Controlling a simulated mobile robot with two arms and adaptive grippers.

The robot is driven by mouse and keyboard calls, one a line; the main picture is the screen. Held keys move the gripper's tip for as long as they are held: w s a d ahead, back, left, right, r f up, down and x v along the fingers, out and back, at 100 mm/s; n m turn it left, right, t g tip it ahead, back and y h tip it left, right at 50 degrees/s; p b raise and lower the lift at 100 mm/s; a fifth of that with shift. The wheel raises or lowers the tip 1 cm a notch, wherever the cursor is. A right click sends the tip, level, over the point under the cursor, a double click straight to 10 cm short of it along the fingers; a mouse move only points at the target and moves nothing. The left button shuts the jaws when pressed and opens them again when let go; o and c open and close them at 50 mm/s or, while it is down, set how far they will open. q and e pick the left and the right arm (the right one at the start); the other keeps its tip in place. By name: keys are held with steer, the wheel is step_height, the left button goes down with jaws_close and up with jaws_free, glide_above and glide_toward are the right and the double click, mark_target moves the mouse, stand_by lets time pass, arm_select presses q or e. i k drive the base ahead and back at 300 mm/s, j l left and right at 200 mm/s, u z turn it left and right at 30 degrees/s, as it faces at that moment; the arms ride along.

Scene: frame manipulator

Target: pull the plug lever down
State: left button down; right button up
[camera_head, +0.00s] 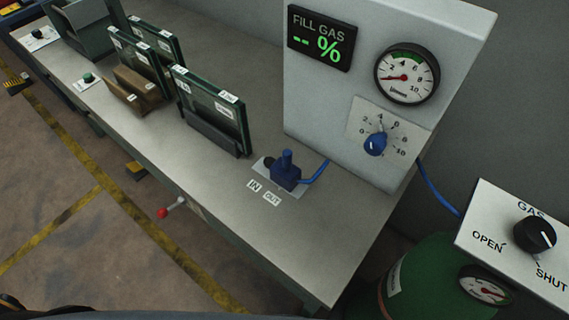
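A small blue plug device (286,174) sits on a light plate on the bench top, with a blue upright stub on top and a blue hose running right. A lever with a red ball end (163,213) sticks out from the bench's front side, below the top edge. I cannot tell which of these is the plug lever. Neither of my grippers shows; only dark shapes, too cropped to identify, show along the bottom edge.
A grey bench (320,255) holds several framed panels in stands (212,112) at left. A white gauge panel (320,100) with a blue knob (375,144) stands at the back. A green gas cylinder (415,275) and a GAS knob box (500,235) are at right.

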mark_target(162, 212)
steer(key=u, duration=1.1)
